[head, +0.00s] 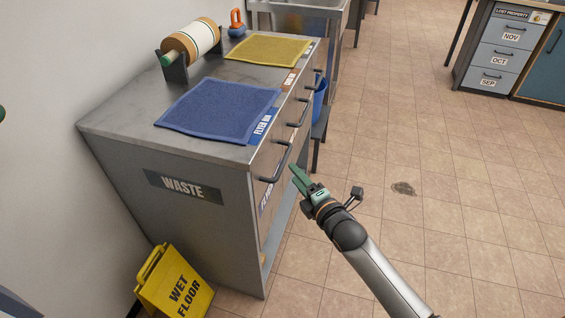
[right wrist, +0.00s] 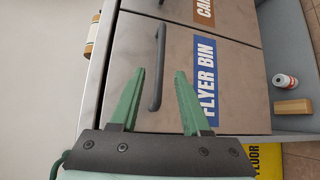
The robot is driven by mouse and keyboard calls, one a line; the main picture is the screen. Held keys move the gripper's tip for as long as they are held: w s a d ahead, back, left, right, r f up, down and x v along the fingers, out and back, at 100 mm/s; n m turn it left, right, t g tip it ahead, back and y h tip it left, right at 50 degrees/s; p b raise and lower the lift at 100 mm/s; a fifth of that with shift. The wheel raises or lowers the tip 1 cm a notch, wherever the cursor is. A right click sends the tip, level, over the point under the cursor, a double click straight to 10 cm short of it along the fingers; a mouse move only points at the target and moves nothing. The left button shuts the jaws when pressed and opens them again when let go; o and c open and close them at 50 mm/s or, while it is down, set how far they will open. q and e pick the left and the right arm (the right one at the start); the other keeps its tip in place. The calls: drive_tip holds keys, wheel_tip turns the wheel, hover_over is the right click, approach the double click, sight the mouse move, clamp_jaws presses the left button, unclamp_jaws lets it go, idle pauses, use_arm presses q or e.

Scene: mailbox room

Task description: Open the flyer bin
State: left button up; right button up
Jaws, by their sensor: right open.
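The flyer bin (right wrist: 185,50) is a closed, flat grey-brown front with a blue "FLYER BIN" label (right wrist: 207,78) in the right wrist view. Its dark bar handle (right wrist: 159,70) appears between my fingertips there. In the head view the handle (head: 277,165) is at the near end of the cabinet's front. My right gripper (head: 296,178) is open and empty, just right of this handle with a small gap. It also shows in the right wrist view (right wrist: 160,74), its green fingers pointing at the bin front. My left gripper is not clearly in view.
The grey waste cabinet (head: 130,170) holds other handled fronts farther back. On top lie a blue mat (head: 215,110), a yellow mat (head: 268,49) and a roll (head: 190,42). A yellow wet-floor sign (head: 175,285) stands at the near end.

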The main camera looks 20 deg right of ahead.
sight(283, 159)
drive_tip(key=b+x, duration=0.1)
drive_tip(key=x, duration=0.7)
drive_tip(key=shift+a+b, duration=0.1)
drive_tip(key=shift+b, duration=0.25)
drive_tip(key=shift+c, duration=0.4)
clamp_jaws()
idle(0.6)
